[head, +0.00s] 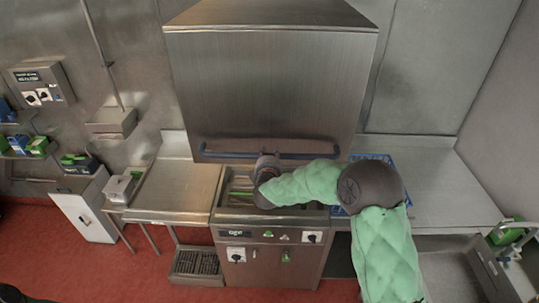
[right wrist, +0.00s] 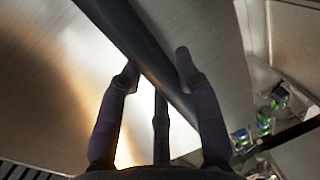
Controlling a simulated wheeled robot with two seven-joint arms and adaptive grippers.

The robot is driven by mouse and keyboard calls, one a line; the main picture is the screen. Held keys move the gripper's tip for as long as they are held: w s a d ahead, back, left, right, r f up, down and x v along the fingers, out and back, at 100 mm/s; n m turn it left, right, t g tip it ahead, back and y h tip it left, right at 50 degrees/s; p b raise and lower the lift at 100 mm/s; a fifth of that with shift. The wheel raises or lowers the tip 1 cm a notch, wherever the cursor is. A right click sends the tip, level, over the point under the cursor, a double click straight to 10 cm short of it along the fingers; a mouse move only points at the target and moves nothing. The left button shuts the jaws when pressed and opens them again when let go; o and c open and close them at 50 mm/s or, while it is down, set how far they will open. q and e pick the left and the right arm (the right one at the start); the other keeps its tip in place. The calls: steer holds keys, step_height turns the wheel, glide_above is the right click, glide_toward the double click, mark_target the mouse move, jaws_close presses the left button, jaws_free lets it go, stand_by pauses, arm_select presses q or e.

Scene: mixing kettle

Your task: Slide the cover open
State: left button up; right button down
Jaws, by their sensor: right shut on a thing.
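The cover (head: 270,90) is a large brushed-steel hood above the machine, with a dark blue bar handle (head: 225,156) along its lower front edge. The hood stands raised, with a gap between it and the machine's top. In the right wrist view the bar (right wrist: 125,35) runs diagonally between the fingertips. In the head view my right arm hides the fingers and part of the bar. My left gripper does not show.
A steel machine base (head: 268,262) with knobs stands under the hood. A steel counter (head: 172,190) is on the left and another (head: 445,190) on the right. A blue rack (head: 372,157) sits partly behind my right arm. Red floor shows in front.

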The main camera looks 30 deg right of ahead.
steer(key=c, duration=0.8)
jaws_free()
steer(key=shift+f, duration=0.15)
steer(key=shift+c, duration=0.2)
steer(key=shift+s+a, duration=0.1)
steer(key=v, duration=1.1)
steer(key=shift+s, duration=0.35)
steer(key=shift+a, duration=0.1)
